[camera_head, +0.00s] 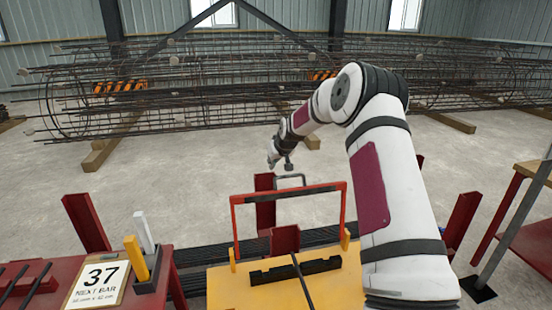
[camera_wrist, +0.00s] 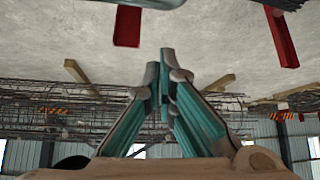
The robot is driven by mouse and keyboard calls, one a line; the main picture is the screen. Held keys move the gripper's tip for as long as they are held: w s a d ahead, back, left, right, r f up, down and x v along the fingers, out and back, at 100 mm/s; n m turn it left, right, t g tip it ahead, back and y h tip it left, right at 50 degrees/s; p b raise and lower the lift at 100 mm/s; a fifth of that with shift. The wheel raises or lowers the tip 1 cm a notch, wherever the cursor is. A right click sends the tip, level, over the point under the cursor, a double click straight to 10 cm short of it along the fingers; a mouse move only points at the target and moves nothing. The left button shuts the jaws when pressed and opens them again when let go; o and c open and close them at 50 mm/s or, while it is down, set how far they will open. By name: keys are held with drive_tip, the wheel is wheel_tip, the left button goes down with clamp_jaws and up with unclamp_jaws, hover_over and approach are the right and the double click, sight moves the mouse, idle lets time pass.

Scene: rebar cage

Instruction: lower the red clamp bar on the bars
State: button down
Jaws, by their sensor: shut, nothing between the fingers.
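The red clamp bar (camera_head: 318,190) is a square red frame standing raised over the yellow table (camera_head: 225,290), its legs coming down at both sides. A grey loop handle (camera_head: 290,178) sticks up from the middle of its top bar. A thin dark bar (camera_head: 303,280) lies across a black notched block (camera_head: 270,275) on the table. My gripper (camera_head: 288,166) is just above the handle in the picture; I cannot tell whether they touch. In the wrist view my gripper (camera_wrist: 167,62) shows its teal-lined fingers closed together at the tips with nothing between them.
Red posts (camera_head: 86,222) stand around the table. A red bench at the left holds a "37 NEXT BAR" sign (camera_head: 98,285) and a yellow and a white upright block. Long rebar cages (camera_head: 220,95) lie behind on timbers. Open floor lies between.

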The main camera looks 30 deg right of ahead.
drive_tip(key=shift+s+a+f+p, duration=0.1)
drive_tip(key=shift+s+f+p, duration=0.35)
drive_tip(key=shift+s, duration=0.3)
drive_tip(key=shift+s+a+f+p, duration=0.1)
drive_tip(key=shift+s+f+p, duration=0.15)
drive_tip(key=shift+s+p, duration=0.4)
drive_tip(key=shift+s, duration=0.1)
